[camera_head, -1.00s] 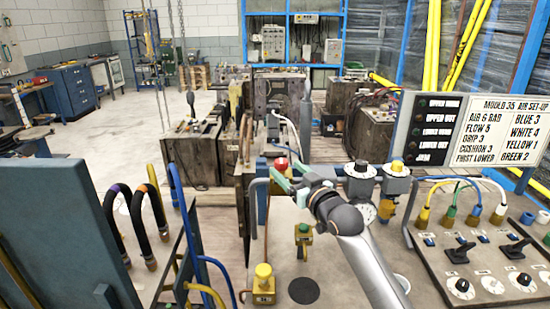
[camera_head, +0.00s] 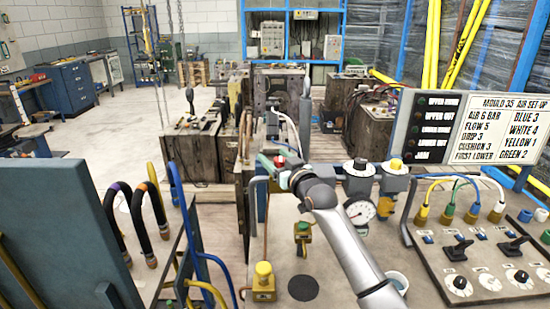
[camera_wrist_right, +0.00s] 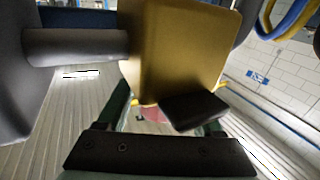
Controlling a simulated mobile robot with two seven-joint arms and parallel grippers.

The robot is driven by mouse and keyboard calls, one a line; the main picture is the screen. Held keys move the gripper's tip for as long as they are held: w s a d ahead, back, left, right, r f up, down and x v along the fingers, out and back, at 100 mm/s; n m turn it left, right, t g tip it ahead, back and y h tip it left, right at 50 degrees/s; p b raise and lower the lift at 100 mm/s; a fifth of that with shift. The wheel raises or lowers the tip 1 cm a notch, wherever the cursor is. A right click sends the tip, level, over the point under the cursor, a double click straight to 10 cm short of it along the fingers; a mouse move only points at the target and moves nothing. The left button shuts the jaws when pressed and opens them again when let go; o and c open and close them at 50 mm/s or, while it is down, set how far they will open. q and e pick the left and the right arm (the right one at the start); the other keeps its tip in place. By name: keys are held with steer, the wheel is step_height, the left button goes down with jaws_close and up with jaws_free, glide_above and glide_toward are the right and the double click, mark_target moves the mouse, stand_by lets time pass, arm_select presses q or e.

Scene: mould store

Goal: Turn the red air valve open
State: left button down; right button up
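The red air valve (camera_head: 281,161) shows as a small red cap at the back edge of the bench, left of the white dial units. My right gripper (camera_head: 272,160) is right at it, and its pale green finger shows to the left of the red part. In the right wrist view, a brass-yellow block (camera_wrist_right: 180,45) stands close to the camera. A small reddish patch (camera_wrist_right: 153,114) shows below it, between the dark green fingers. The fingers stand apart; contact with the valve is hidden. My left gripper is out of view.
A pressure gauge (camera_head: 359,210) and white dial units stand right of my right arm. A yellow-knobbed block (camera_head: 264,283) and a small brass valve (camera_head: 302,235) stand in front. A dark blue panel (camera_head: 60,230) with hoses fills the left. The control panel (camera_head: 490,260) lies right.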

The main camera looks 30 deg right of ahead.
jaws_close()
stand_by(0.3)
